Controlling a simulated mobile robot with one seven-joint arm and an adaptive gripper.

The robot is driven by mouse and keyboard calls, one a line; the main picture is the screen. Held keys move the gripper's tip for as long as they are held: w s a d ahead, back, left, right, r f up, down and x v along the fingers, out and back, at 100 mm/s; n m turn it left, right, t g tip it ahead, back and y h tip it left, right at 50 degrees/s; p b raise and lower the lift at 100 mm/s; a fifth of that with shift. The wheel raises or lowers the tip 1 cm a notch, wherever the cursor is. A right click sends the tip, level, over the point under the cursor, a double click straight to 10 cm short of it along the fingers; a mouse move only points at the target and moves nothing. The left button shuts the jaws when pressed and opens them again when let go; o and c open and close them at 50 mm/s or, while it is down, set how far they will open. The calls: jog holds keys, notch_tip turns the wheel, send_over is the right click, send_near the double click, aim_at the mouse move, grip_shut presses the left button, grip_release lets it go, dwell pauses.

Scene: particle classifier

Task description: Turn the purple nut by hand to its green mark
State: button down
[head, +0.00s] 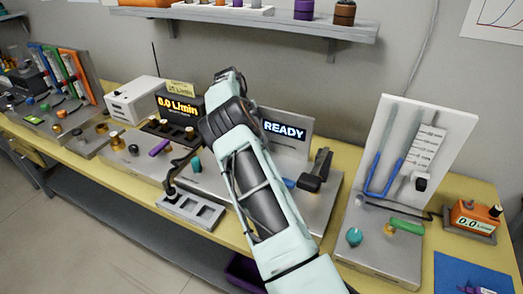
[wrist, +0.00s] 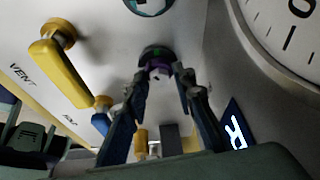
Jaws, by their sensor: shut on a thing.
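The purple nut (wrist: 160,71) is small and dark in the wrist view, seated on a panel fitting, with a green patch (wrist: 151,52) beside it on the fitting's upper side. My gripper (wrist: 161,76) has its two fingers on either side of the nut, closed on it. The fingertips partly cover the nut, and any pointer on it is too small to read against the green. In the head view my arm hides the nut and my gripper.
A yellow lever (wrist: 62,70) near the VENT label and a large dial gauge (wrist: 285,35) flank my gripper. A lit READY display (head: 284,131) stands behind my arm. A grey slotted block (head: 190,211) sits at the bench front, and a tube board (head: 405,150) stands at right.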

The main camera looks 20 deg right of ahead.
jog(key=shift+w+r, duration=0.2)
jog(key=shift+r, duration=0.1)
jog(key=c, duration=1.8)
grip_release()
jog(key=shift+s, duration=0.1)
jog(key=shift+o, duration=0.9)
jog(key=shift+f, duration=0.1)
jog(key=v, duration=0.7)
jog(key=shift+r, duration=0.25)
